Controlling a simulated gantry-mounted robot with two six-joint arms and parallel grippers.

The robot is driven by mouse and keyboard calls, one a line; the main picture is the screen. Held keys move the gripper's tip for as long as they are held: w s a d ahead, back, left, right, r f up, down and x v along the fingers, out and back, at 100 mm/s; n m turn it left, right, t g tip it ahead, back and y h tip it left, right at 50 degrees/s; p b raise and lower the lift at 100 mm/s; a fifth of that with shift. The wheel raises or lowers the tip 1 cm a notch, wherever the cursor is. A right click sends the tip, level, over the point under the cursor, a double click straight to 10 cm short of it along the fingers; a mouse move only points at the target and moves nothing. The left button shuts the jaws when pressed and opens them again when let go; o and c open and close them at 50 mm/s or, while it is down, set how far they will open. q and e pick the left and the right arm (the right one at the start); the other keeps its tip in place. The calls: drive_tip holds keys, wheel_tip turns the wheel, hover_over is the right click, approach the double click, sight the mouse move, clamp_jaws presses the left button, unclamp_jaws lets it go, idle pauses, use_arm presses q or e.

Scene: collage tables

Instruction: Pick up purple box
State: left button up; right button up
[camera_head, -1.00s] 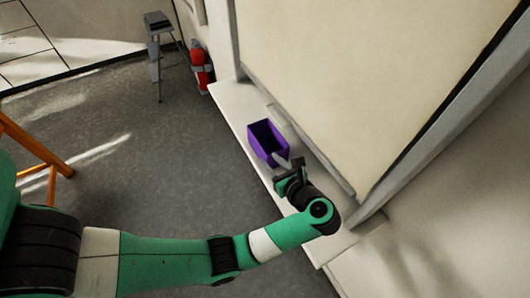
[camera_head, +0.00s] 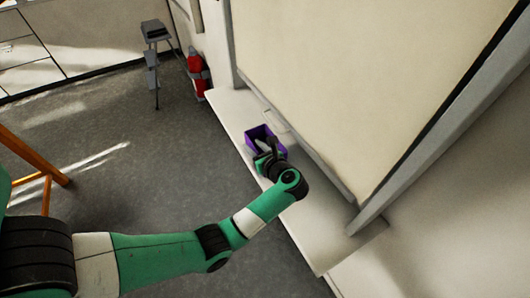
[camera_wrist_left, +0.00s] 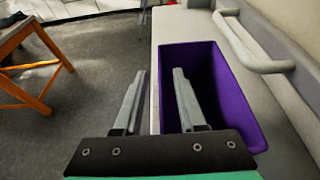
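The purple box (camera_head: 257,131) is open-topped and sits on a pale ledge (camera_head: 316,240) along the wall in the head view. It also fills the middle right of the left wrist view (camera_wrist_left: 236,100). My left gripper (camera_head: 266,152) is at the near side of the box and hides part of it. In the left wrist view my left gripper (camera_wrist_left: 158,72) is open, with a gap between its two grey fingers. One finger is over the inside of the box, the other outside its left wall. Contact with the wall cannot be told. My right gripper is not in view.
A pale bar handle (camera_wrist_left: 250,48) runs beside the box on the right. A large cream panel (camera_head: 350,80) rises behind the ledge. A red fire extinguisher (camera_head: 196,70), a grey stand (camera_head: 155,60) and an orange wooden frame (camera_head: 45,170) stand around open floor.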

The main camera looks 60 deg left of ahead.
use_arm(q)
clamp_jaws()
idle(1.4)
